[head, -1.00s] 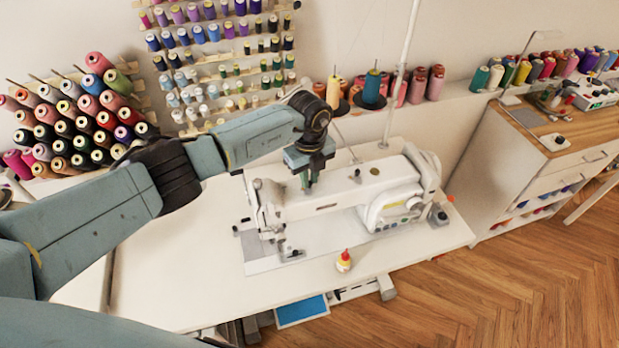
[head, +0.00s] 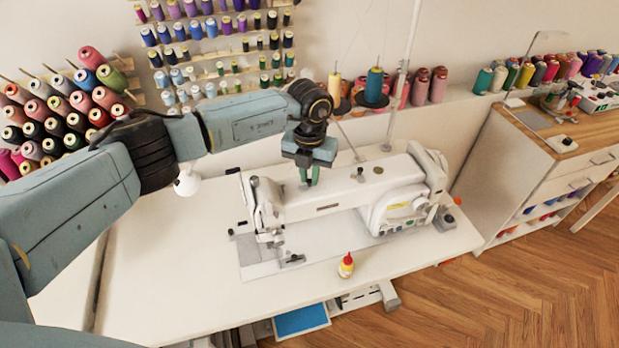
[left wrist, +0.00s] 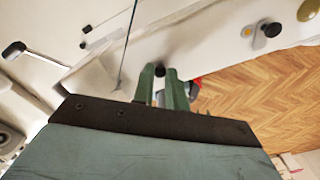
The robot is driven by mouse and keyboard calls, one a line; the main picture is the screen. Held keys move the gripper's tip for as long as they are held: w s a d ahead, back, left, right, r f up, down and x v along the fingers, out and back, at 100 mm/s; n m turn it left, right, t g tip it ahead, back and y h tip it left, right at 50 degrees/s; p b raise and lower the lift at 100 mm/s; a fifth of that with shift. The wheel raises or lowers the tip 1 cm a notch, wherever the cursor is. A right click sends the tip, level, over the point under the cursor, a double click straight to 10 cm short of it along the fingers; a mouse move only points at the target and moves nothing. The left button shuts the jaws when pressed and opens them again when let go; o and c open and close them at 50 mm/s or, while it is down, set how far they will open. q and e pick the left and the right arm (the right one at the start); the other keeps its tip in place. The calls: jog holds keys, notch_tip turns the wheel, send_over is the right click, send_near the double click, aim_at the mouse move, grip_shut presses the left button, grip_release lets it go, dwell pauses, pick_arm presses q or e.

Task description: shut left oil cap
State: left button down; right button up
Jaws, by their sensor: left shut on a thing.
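The white sewing machine (head: 325,201) stands on the white table. My left gripper (head: 309,181) points down at the top of the machine's arm, left of its middle. In the left wrist view, its two green fingers (left wrist: 162,90) are shut on a small black round cap (left wrist: 160,70), which I take to be the left oil cap. The fingers hide this cap in the head view, and I cannot tell its angle. Another black knob (head: 361,171) sits on the machine top to the right. It also shows in the left wrist view (left wrist: 272,29). My right gripper is not in view.
A small bottle with a red cap (head: 346,265) stands on the table (head: 180,275) in front of the machine. A thin white pole (head: 403,85) rises behind the machine. Thread spools (head: 375,87) line the ledge at the back. The table's left part is clear.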

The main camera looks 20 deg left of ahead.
aim_at(310, 180)
pick_arm(q)
jog(key=shift+m+b, duration=0.4)
jog(key=shift+m, duration=0.4)
jog(key=shift+r, duration=0.1)
jog(key=c, duration=1.4)
grip_release()
jog(key=shift+c, duration=0.2)
notch_tip(310, 180, up, 13)
jog(key=b, duration=0.1)
jog(key=shift+r, duration=0.15)
